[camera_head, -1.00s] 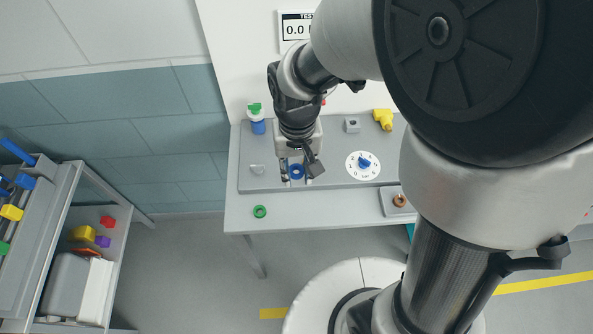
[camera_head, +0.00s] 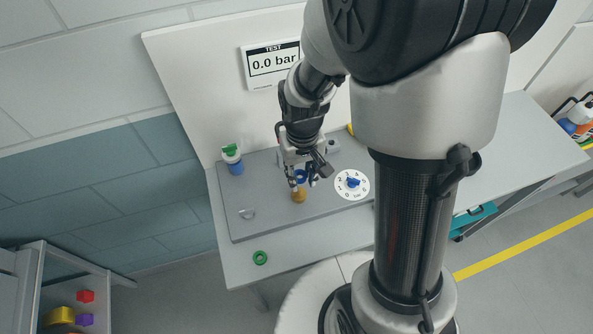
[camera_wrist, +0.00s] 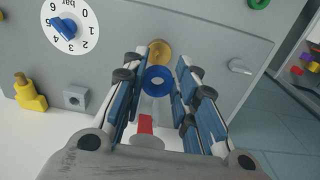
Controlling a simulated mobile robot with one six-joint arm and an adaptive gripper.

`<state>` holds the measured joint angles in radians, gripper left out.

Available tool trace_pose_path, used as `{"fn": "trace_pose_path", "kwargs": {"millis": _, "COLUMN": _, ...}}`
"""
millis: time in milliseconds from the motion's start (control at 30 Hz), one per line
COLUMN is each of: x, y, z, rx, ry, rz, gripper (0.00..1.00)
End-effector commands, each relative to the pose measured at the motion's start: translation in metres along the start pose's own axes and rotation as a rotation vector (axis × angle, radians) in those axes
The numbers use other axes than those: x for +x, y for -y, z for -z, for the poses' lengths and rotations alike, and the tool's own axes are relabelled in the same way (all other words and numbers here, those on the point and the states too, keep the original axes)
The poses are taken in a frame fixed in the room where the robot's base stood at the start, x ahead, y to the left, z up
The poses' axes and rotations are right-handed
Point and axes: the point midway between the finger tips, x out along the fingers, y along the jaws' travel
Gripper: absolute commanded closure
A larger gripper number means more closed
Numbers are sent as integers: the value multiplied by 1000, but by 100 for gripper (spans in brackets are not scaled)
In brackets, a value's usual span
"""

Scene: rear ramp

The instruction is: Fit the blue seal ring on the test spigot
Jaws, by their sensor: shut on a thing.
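The blue seal ring (camera_head: 300,176) is between the fingers of my gripper (camera_head: 303,183), which is shut on it. In the wrist view the ring (camera_wrist: 158,80) lies flat to the camera between the blue-padded fingers (camera_wrist: 158,74). The brass test spigot (camera_head: 299,196) stands on the grey panel right below the ring in the head view. In the wrist view the spigot's round top (camera_wrist: 159,50) shows just beyond the ring, partly covered by it. I cannot tell whether ring and spigot touch.
A numbered dial with a blue knob (camera_head: 352,184) is right of the spigot. A green ring (camera_head: 260,257) lies on the table's front strip. A yellow fitting (camera_wrist: 31,94), a grey block (camera_wrist: 75,97) and a small grey lever (camera_wrist: 240,66) are nearby. The display (camera_head: 273,63) reads 0.0 bar.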

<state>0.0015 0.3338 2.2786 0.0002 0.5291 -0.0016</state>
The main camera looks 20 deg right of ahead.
Motion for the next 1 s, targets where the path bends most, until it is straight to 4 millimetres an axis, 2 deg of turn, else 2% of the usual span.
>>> {"fn": "trace_pose_path", "kwargs": {"millis": 267, "x": 8, "y": 0, "z": 0, "rx": 0, "ry": 1, "rz": 0, "gripper": 86}}
{"fn": "trace_pose_path", "kwargs": {"millis": 700, "x": 47, "y": 0, "z": 0, "rx": 0, "ry": 0, "rz": 0, "gripper": 86}}
{"fn": "trace_pose_path", "kwargs": {"millis": 1000, "x": 58, "y": 0, "z": 0, "rx": 0, "ry": 0, "rz": 0, "gripper": 86}}
